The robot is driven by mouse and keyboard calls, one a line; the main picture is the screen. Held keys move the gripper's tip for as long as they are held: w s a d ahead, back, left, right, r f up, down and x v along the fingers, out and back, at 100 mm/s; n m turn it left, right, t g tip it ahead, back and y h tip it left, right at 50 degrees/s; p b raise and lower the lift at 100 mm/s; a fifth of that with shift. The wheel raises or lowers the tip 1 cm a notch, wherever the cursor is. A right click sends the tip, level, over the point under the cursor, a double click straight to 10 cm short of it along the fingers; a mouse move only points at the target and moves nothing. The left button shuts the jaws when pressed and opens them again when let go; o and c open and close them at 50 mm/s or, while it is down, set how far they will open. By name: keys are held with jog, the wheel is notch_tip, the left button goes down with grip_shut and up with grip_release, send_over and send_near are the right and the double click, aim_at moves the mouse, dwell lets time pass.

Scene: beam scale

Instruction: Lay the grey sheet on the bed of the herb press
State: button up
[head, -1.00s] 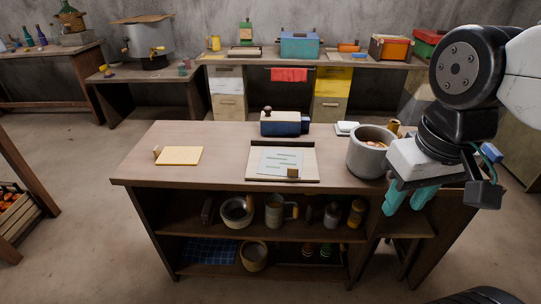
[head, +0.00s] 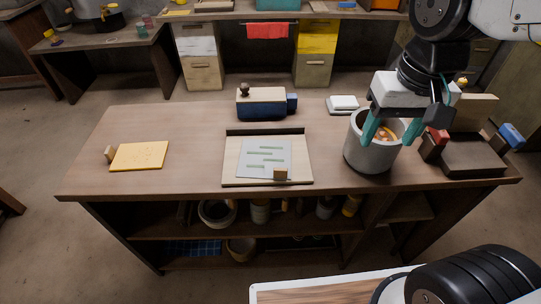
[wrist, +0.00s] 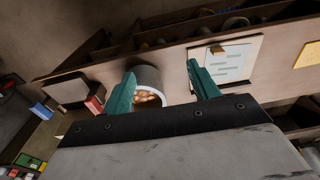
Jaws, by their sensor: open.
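The pale grey sheet (head: 264,158) with green stripes lies flat on a light wooden board (head: 236,174) with a dark back rail. A small wooden block (head: 280,174) is at the sheet's front edge. The sheet also shows in the wrist view (wrist: 228,64). A low dark brown unit (head: 472,160) at the table's right end may be the herb press; I cannot tell for certain. My gripper (head: 390,141) is open and empty, with teal fingers pointing down. It appears over the grey pot, right of the sheet. The fingers also show in the wrist view (wrist: 161,74).
The grey pot (head: 366,156) with orange-brown contents stands between board and dark unit. Red (head: 436,138) and blue (head: 511,135) parts flank that unit. A blue-and-cream box (head: 262,104) and white block (head: 342,104) stand behind. A yellow pad (head: 139,156) lies left. Table between pad and board is clear.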

jog(key=w+a+f, duration=0.7)
jog(key=w+a, duration=0.1)
jog(key=m+g, duration=0.1)
send_over(280, 170)
notch_tip(280, 170, down, 8)
notch_tip(280, 170, down, 8)
jog(key=shift+f, duration=0.25)
jog(key=c, duration=1.2)
